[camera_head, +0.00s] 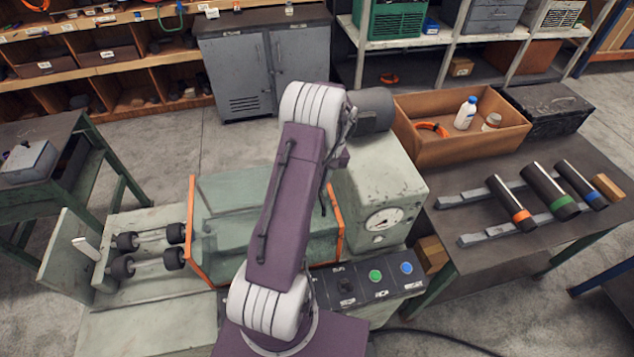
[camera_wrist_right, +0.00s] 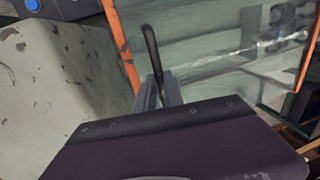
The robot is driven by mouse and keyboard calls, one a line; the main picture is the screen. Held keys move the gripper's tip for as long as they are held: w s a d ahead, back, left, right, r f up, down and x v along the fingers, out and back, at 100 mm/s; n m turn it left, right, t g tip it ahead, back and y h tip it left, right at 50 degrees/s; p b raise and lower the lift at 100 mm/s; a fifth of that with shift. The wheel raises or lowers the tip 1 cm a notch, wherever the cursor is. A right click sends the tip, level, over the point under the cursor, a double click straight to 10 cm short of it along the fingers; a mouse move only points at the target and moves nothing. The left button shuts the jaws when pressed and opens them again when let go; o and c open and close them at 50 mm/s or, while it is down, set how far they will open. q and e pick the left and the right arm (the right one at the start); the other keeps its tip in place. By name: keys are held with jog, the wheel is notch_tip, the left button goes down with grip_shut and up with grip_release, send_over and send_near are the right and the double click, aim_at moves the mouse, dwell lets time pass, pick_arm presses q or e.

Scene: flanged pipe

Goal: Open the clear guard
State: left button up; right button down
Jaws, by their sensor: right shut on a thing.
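The clear guard (camera_head: 235,215) is a greenish see-through cover with orange edges, over the middle of the pale green machine. My purple arm passes in front of it and hides part of it. In the right wrist view the guard's clear panel (camera_wrist_right: 210,50) fills the upper right, with grey shapes blurred behind it. A thin dark handle (camera_wrist_right: 151,45) stands by its orange edge. My right gripper (camera_wrist_right: 161,92) is shut on this handle. In the head view the right gripper is hidden behind the arm. My left gripper is in neither view.
A control panel (camera_head: 360,284) with green and blue buttons sits at the machine's front, below a gauge (camera_head: 384,219). Black rollers (camera_head: 123,267) are left of the guard. At right, a table (camera_head: 490,190) holds several dark cylinders and a brown box (camera_head: 455,143).

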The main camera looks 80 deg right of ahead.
jog(key=shift+d+r, duration=0.1)
jog(key=shift+d, duration=0.05)
jog(key=c, duration=1.5)
grip_release()
jog(key=shift+o, duration=0.2)
jog(key=shift+r, duration=0.1)
notch_tip(320, 180, up, 9)
jog(key=s+b, duration=0.1)
jog(key=b, duration=0.1)
jog(key=shift+s+d+f, duration=0.2)
jog(key=shift+d, duration=0.15)
